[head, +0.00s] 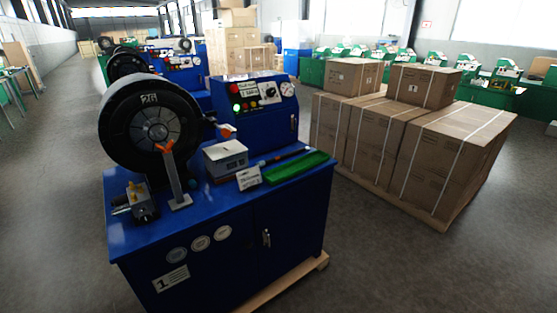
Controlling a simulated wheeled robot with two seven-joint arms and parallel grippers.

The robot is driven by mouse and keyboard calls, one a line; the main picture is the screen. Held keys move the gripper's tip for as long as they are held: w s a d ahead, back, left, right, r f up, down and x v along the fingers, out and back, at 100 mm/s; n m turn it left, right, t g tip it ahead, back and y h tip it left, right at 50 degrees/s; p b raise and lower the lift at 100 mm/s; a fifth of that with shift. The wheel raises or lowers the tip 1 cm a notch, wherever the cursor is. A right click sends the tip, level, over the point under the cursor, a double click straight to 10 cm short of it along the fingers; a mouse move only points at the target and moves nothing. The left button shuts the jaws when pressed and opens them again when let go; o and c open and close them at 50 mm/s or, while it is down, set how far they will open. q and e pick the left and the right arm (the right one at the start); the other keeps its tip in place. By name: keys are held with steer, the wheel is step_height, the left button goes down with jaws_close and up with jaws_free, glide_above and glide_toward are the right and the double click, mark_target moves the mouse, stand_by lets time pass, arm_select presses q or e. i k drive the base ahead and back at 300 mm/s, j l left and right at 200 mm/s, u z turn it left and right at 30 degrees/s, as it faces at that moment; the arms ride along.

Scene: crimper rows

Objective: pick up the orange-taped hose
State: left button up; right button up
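The blue crimper bench (215,225) marked "1" stands in front of me at the left, with a large black round crimper head (150,115) on it. I cannot make out an orange-taped hose for certain. A thin dark rod-like piece (285,158) lies on the bench top behind the green tray (295,168); its ends are too small to read. A small orange part (165,147) sits atop a grey upright stand (176,180) before the crimper head. Another small orange part (226,131) shows right of the head. Neither of my grippers is in view.
A grey box (226,158), a white sign card (249,178) and a small metal device (140,203) stand on the bench. A pallet of strapped cartons (375,145) stands to the right. More blue and green machines stand behind. Grey floor is clear between bench and pallet.

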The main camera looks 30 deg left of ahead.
mark_target(262, 164)
steer(key=u, duration=2.05)
steer(key=l+u, duration=1.2)
steer(key=u, duration=0.2)
